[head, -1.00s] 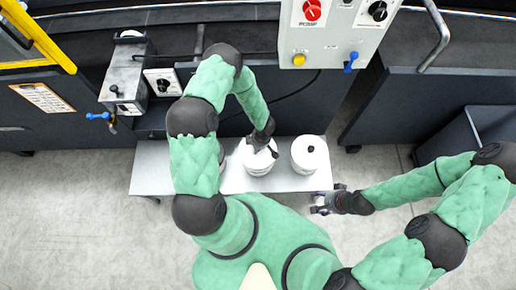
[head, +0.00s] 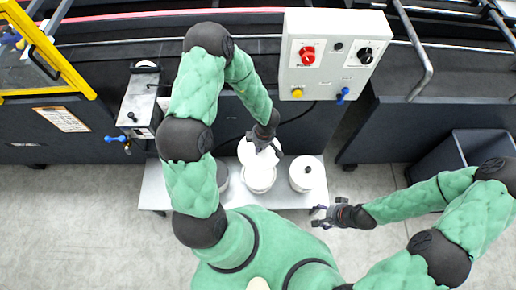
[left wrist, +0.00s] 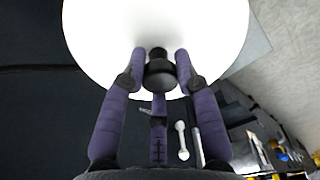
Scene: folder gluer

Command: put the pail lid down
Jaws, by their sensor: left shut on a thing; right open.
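The white round pail lid (head: 247,152) is in my left gripper (head: 263,145), just behind and above the middle pail (head: 260,184). In the left wrist view the purple fingers (left wrist: 160,75) are shut on the lid's black knob (left wrist: 160,70), and the lid's white disc (left wrist: 155,25) fills the top. The middle pail is white and stands uncovered on the light bench (head: 285,201); the lid overlaps its back rim in the picture. My right gripper (head: 320,215) is open and empty, off the bench's front right corner.
A white pail with a black-knobbed lid (head: 306,173) stands at the right on the bench. Another pail (head: 222,176) is partly hidden by my left arm. The grey control box (head: 332,55) and dark machine panels stand behind. The bench between the pails is narrow.

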